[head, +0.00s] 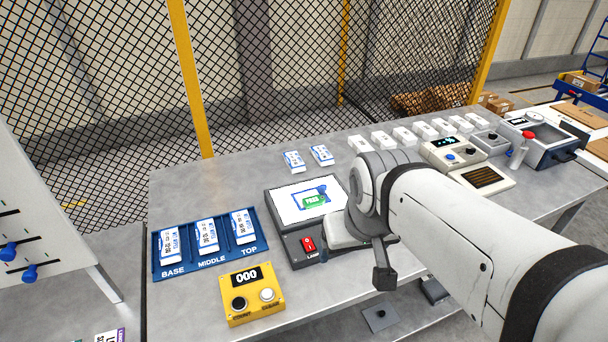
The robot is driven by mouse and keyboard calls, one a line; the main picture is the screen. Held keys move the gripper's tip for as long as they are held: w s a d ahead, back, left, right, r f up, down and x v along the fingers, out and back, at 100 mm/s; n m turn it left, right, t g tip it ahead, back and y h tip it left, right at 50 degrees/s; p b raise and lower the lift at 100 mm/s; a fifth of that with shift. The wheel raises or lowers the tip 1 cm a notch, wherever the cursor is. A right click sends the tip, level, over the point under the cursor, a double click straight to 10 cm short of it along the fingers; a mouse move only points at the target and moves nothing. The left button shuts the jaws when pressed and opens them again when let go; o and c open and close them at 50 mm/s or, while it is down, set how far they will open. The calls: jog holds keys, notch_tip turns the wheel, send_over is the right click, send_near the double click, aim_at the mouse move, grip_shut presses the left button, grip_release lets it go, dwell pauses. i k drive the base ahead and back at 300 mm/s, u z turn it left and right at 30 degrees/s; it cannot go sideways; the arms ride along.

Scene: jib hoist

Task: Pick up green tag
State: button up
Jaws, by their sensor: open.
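A small green tag (314,201) with white lettering lies on the lit white panel of a dark lamp box (296,226), by a blue-outlined shape. My gripper (354,267) is in front of the box's right side, nearer the camera than the tag. It points downward with its dark fingers apart, and nothing shows between them. The arm covers the right part of the lamp box. The tag itself is in clear view.
A blue tray (203,262) marked BASE, MIDDLE, TOP holds white labelled pieces, left of the box. A yellow counter box (252,292) stands in front. Two labelled pieces (307,157) lie behind. White blocks and devices line the table's right side. A mesh fence (270,70) stands behind.

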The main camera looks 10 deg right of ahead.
aim_at(317, 200)
jog(key=u, duration=0.65)
jog(key=k, duration=0.95)
jog(key=z, duration=0.75)
jog(key=i, duration=1)
jog(key=z, duration=0.05)
